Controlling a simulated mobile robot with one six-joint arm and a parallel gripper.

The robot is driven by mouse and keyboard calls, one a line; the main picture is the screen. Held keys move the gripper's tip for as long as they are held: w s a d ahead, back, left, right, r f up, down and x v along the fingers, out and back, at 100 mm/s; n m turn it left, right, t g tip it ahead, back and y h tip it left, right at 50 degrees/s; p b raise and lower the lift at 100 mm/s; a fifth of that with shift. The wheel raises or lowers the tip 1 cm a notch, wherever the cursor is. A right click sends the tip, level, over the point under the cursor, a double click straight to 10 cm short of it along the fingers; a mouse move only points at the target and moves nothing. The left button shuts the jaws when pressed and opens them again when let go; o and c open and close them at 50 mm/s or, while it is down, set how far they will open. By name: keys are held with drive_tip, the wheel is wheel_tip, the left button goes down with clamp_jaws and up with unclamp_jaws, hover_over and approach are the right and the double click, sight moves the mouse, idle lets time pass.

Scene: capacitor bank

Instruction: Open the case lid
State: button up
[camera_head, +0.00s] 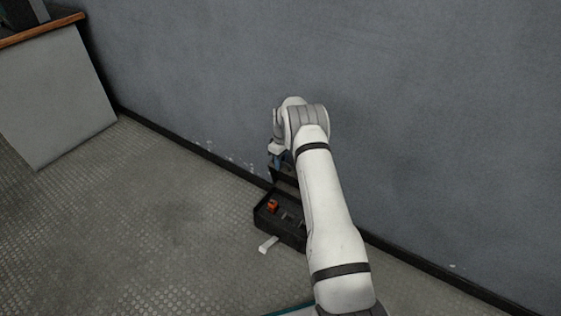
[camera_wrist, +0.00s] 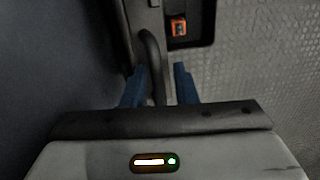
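The black case (camera_head: 262,226) sits on the floor near the wall. Its inside shows, with an orange item in it, so the lid (camera_head: 287,176) stands raised at the wall side, partly hidden by my arm. In the wrist view, the dark lid edge (camera_wrist: 141,18) carries a curved handle (camera_wrist: 151,45). My gripper (camera_head: 276,160) is at the lid. In the wrist view its two blue fingers (camera_wrist: 161,68) are apart, with the handle between them. A gap shows between the handle and the right finger.
The orange item (camera_head: 272,205) lies inside the case; it also shows in the wrist view (camera_wrist: 180,28). A small white piece (camera_head: 268,244) lies on the floor in front. The wall (camera_head: 430,110) is close behind. Open floor lies to the left, before a cabinet (camera_head: 60,95).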

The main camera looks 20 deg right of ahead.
drive_tip(key=shift+o, duration=0.5)
drive_tip(key=shift+d+r, duration=0.15)
drive_tip(key=shift+r, duration=0.05)
wheel_tip(320, 180, up, 10)
drive_tip(key=p, duration=0.3)
drive_tip(key=shift+p, duration=0.4)
drive_tip(key=s+a+r+m+t+p, duration=0.15)
drive_tip(key=s+r+p, duration=0.35)
drive_tip(key=r, duration=0.9)
drive_tip(key=s+a+r+m+p, duration=0.15)
drive_tip(key=s+r+p, duration=0.4)
drive_tip(key=r, duration=0.75)
drive_tip(key=s+a+r+m+p, duration=0.1)
drive_tip(key=s+a+r+p, duration=0.35)
drive_tip(key=r, duration=0.95)
drive_tip(key=s+r+m+p, duration=0.1)
drive_tip(key=s+r+p, duration=0.4)
drive_tip(key=s, duration=0.5)
drive_tip(key=s+a+r+m+t+p, duration=0.1)
drive_tip(key=s+r+p, duration=0.4)
drive_tip(key=s, duration=0.5)
drive_tip(key=s+r+m+p, duration=0.1)
drive_tip(key=s+r+p, duration=0.4)
drive_tip(key=s+r, duration=0.2)
drive_tip(key=s, duration=0.2)
drive_tip(key=shift+s+a+r+m+t+h, duration=0.2)
drive_tip(key=shift+s+r+m+t+h, duration=0.1)
drive_tip(key=shift+s+m+t, duration=0.1)
